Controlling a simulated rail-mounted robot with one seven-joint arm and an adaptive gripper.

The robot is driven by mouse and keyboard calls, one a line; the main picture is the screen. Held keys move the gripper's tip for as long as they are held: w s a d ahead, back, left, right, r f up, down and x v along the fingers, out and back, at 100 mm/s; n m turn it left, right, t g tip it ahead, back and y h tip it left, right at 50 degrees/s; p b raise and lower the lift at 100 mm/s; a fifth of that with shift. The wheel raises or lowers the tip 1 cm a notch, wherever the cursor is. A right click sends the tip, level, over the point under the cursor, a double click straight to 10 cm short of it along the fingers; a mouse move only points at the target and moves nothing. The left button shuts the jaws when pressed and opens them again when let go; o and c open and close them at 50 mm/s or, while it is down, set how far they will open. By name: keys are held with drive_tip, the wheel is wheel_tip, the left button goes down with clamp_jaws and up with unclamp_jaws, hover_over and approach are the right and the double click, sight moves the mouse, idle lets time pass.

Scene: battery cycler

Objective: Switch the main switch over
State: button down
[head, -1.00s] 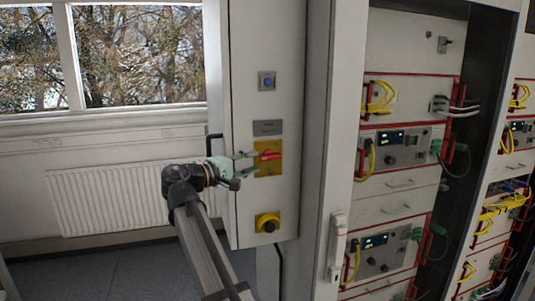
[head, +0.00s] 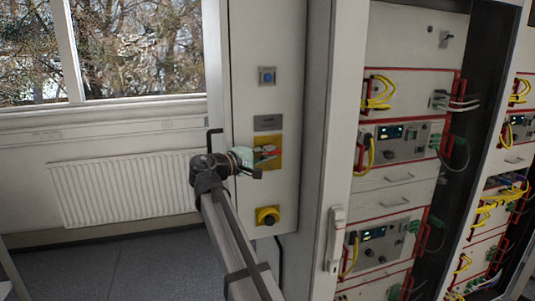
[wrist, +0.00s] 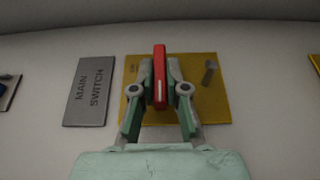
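The main switch is a red handle (wrist: 159,75) on a yellow plate (wrist: 210,100), on the front of the grey cabinet. In the wrist view the handle stands upright in the picture between my two fingers. My gripper (wrist: 160,80) has one finger on each side of the handle, close against it, and looks closed on it. In the head view the yellow plate (head: 275,142) is partly hidden by my gripper (head: 262,158), and a bit of the red handle (head: 270,153) shows beside the fingers. A grey label reading MAIN SWITCH (wrist: 90,91) is beside the plate.
A blue button (head: 267,76) is above the switch and a black knob on yellow (head: 267,216) below it. Racks with cables (head: 400,150) stand to the right, a radiator (head: 120,190) to the left.

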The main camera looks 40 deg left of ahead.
drive_tip(key=shift+g, duration=0.3)
drive_tip(key=g, duration=0.1)
drive_tip(key=m+g+y, duration=0.1)
drive_tip(key=shift+r+g+b, duration=0.3)
drive_tip(key=shift+g+b, duration=0.05)
drive_tip(key=shift+g, duration=0.05)
drive_tip(key=g+y, duration=0.1)
drive_tip(key=g, duration=0.1)
drive_tip(key=m+g+y, duration=0.1)
drive_tip(key=g, duration=0.1)
drive_tip(key=shift+w+r, duration=0.2)
drive_tip(key=g, duration=0.1)
drive_tip(key=m+g+y, duration=0.1)
drive_tip(key=g, duration=0.1)
drive_tip(key=g+y, duration=0.1)
drive_tip(key=shift+w+d+r+m, duration=0.1)
drive_tip(key=shift+w+d+m, duration=0.1)
drive_tip(key=shift+d+m, duration=0.1)
drive_tip(key=shift+m+g+y, duration=0.4)
drive_tip(key=shift+g+y, duration=0.9)
drive_tip(key=shift+g, duration=0.5)
drive_tip(key=c, duration=1.2)
unclamp_jaws()
